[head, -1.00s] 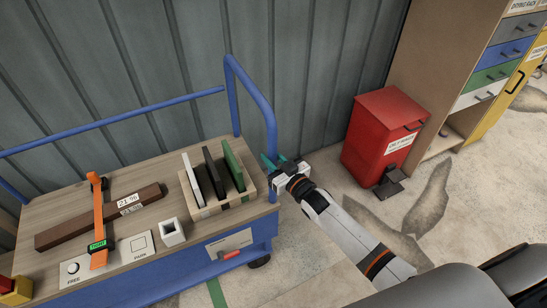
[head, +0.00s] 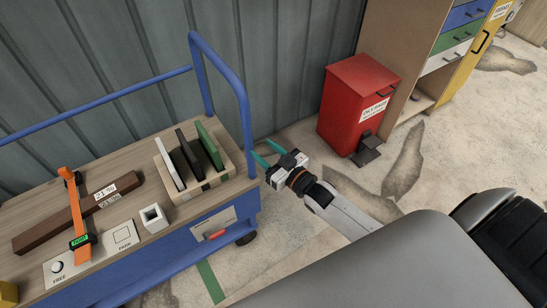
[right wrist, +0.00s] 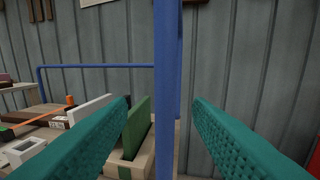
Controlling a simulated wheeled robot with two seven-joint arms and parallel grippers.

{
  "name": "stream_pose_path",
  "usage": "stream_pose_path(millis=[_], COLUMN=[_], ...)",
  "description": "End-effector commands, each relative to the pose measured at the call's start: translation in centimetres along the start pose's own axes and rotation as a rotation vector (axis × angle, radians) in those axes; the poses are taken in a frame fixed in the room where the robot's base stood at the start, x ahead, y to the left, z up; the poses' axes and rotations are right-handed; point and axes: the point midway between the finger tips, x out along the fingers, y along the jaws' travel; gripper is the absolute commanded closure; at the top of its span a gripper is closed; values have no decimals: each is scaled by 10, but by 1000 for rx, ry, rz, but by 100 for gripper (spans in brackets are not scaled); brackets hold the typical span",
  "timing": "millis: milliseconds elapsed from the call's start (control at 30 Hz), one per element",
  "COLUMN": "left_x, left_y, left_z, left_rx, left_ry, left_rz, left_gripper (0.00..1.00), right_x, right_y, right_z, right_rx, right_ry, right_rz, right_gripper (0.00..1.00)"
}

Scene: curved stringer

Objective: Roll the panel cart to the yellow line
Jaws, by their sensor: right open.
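The panel cart (head: 190,248) stands at the left in the head view, with a wooden top, blue frame and blue tubular handle (head: 243,95) at its right end. A knob (head: 57,266) sits at the FREE mark of a plate, beside a PARK square. My right gripper (head: 268,154) is open just right of the handle, fingers toward it. In the right wrist view, the handle's upright post (right wrist: 168,90) shows between the two teal fingers, with gaps on both sides. My left gripper is out of view. No yellow line shows.
The cart top carries a wooden box (head: 205,187) of upright panels, a brown bar (head: 40,232) under an orange clamp (head: 76,210), and a white square tube (head: 154,219). A red pedal bin (head: 350,100) and a drawer cabinet stand right. A green stripe (head: 209,282) marks the floor.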

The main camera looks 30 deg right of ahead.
Motion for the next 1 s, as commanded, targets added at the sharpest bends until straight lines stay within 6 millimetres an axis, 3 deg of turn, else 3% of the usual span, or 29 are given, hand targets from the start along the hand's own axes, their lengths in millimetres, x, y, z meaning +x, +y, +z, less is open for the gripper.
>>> stream_pose_path(millis=[100,233,833,933,1000], left_x=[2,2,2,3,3], left_y=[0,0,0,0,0], left_z=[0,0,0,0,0], left_rx=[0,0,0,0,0], left_ry=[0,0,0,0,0], left_rz=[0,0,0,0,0], left_gripper=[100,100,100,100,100], right_x=[-20,-31,-34,-36,-41], right_y=[0,1,0,-2,-6], right_z=[-1,0,-1,-18,-45], right_rx=[0,0,0,0,0], right_ry=[1,1,2,39,103], right_rz=[0,1,-1,-14,-35], right_gripper=[54,54,54,54,54])
